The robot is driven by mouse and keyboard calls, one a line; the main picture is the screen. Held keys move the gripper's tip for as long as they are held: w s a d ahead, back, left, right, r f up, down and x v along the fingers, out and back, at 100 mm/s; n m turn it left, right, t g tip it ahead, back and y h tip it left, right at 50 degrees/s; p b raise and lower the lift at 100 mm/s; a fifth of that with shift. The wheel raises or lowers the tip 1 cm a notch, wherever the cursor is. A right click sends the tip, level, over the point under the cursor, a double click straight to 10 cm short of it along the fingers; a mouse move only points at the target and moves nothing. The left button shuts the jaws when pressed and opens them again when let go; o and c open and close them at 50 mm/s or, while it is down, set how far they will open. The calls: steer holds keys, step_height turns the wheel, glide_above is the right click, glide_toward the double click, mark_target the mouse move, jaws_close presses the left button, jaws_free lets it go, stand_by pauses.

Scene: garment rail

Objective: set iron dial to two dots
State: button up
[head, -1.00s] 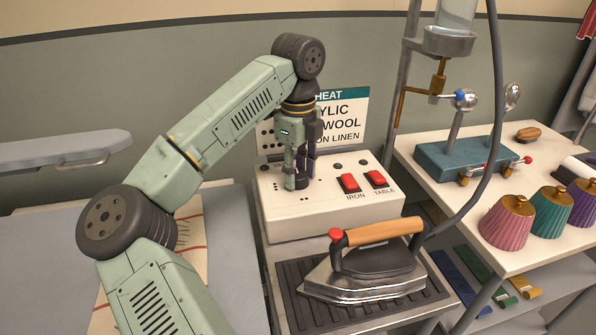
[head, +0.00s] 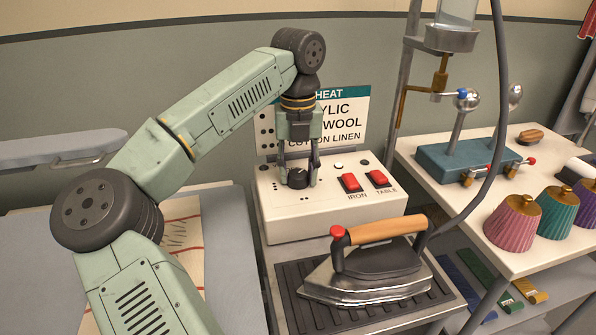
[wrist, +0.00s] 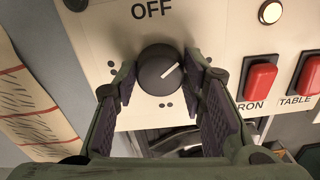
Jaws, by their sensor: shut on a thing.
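The iron dial is a round dark knob (wrist: 160,70) with a white pointer line, on the white control box (head: 330,218). The pointer is tilted to the upper right, between OFF above and a single dot at the right. Two dots (wrist: 165,105) are printed below the dial and three to its left. My gripper (wrist: 160,85) points down at the panel, its fingers on either side of the dial and shut on it. In the head view, the dial (head: 297,179) shows between the fingertips.
Red IRON (head: 350,182) and TABLE (head: 378,178) switches sit right of the dial, near a bright round lamp (wrist: 270,12). The iron (head: 375,270) rests on a ribbed dark pad in front of the box. A heat chart (head: 342,115) stands behind. A grey hose hangs at the right.

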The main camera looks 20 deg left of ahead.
mark_target(298, 173)
steer(key=m, duration=0.6)
steer(key=shift+m, duration=0.3)
steer(key=m+p, duration=0.1)
steer(key=m, duration=1.1)
steer(key=shift+m+p, duration=0.3)
steer(key=shift+p, duration=0.05)
steer(key=m, duration=0.5)
steer(key=shift+m, duration=0.4)
steer(key=shift+p, duration=0.3)
steer(key=o, duration=1.2)
steer(key=shift+c, duration=0.2)
steer(key=shift+r, duration=0.15)
step_height(298, 173, up, 12)
